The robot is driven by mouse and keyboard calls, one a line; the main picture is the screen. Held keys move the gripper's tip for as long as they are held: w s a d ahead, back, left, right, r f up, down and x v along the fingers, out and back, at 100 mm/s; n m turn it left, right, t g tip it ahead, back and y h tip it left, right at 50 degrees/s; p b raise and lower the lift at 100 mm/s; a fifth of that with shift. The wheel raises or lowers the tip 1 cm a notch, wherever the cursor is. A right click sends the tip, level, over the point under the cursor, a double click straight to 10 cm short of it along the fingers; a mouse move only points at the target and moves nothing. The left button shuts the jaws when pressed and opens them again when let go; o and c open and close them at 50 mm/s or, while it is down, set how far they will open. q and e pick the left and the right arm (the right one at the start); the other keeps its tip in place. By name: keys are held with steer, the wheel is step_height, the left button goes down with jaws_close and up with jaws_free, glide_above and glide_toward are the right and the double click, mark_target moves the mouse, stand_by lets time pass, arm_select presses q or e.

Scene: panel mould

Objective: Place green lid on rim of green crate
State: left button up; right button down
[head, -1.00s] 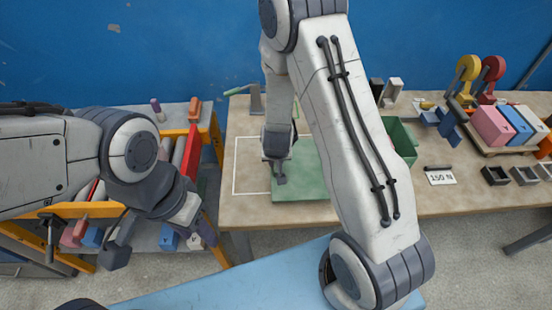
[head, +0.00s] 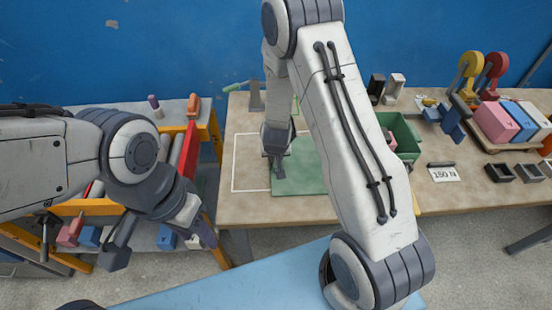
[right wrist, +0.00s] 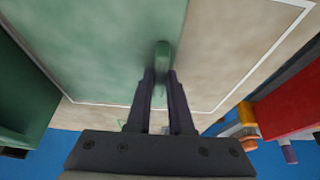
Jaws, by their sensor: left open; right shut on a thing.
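The flat green lid (head: 305,172) lies at the white outline on the table in the head view, partly hidden behind my right arm. My right gripper (head: 277,170) is shut at its left part. In the right wrist view the fingers (right wrist: 161,98) close on the lid's raised green handle (right wrist: 162,56), with the lid surface (right wrist: 110,45) beyond. I cannot tell whether the lid touches the table. The open green crate (head: 408,133) stands to the right, partly hidden by my arm; its wall shows in the right wrist view (right wrist: 30,85). My left gripper (head: 160,243) is open and empty at lower left.
A pink block (head: 391,139) shows inside the crate. A 150 N card (head: 442,174), small dark trays (head: 500,172) and a pallet of coloured blocks (head: 497,122) occupy the table's right. A yellow-framed rack (head: 80,208) stands left. The table front between lid and card is mostly clear.

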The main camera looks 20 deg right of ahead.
steer(key=c, duration=0.8)
jaws_free()
steer(key=shift+f, duration=0.1)
